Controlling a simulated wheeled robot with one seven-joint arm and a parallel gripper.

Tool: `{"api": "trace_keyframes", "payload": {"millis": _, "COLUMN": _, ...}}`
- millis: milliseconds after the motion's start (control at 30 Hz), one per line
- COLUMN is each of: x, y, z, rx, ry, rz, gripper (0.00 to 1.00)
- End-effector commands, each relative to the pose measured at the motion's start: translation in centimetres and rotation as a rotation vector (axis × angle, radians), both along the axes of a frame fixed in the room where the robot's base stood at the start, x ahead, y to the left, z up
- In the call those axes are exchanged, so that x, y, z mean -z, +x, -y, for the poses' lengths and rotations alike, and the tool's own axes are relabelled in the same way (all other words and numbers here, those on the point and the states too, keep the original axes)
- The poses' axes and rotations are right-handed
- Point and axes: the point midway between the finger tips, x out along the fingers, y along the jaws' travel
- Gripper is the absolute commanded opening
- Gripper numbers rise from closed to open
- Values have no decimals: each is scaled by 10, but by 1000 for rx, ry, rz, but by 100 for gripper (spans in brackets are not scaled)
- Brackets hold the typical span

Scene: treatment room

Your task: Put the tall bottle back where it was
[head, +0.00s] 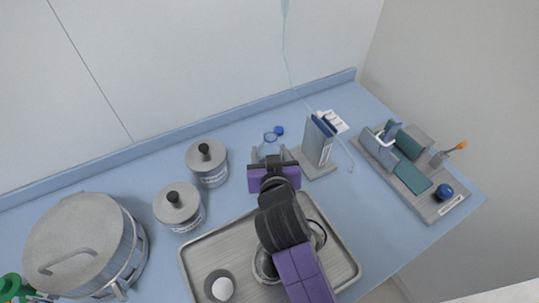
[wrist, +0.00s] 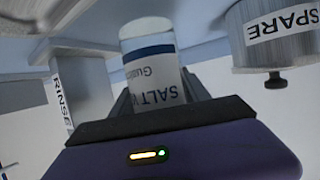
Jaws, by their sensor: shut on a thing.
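The tall bottle is clear, with a blue-and-white label that starts "SALT" in the wrist view (wrist: 152,75). I cannot tell whether the bottle's base touches the counter.
A lidded jar (head: 207,165) stands left of my gripper, another (head: 179,207) nearer. An upright holder (head: 318,143) stands close on the right. A metal tray (head: 203,250) lies under my arm.

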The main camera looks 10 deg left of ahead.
Motion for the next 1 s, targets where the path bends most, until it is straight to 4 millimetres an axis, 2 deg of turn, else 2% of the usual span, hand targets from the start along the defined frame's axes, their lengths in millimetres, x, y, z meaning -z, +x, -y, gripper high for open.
{"api": "trace_keyframes", "payload": {"millis": 133, "x": 12, "y": 0, "z": 0, "rx": 0, "ry": -1, "rz": 1, "gripper": 3}}
{"api": "trace_keyframes", "payload": {"millis": 533, "x": 17, "y": 0, "z": 0, "rx": -1, "ry": 1, "rz": 1, "gripper": 3}}
{"api": "trace_keyframes", "payload": {"millis": 567, "x": 17, "y": 0, "z": 0, "rx": -1, "ry": 0, "rz": 0, "gripper": 58}}
{"api": "trace_keyframes", "payload": {"millis": 633, "x": 16, "y": 0, "z": 0, "rx": 0, "ry": 0, "rz": 0, "gripper": 72}}
{"api": "trace_keyframes", "payload": {"millis": 667, "x": 16, "y": 0, "z": 0, "rx": 0, "ry": 0, "rz": 0, "gripper": 76}}
{"api": "trace_keyframes", "payload": {"millis": 1000, "x": 14, "y": 0, "z": 0, "rx": 0, "ry": 0, "rz": 1, "gripper": 76}}
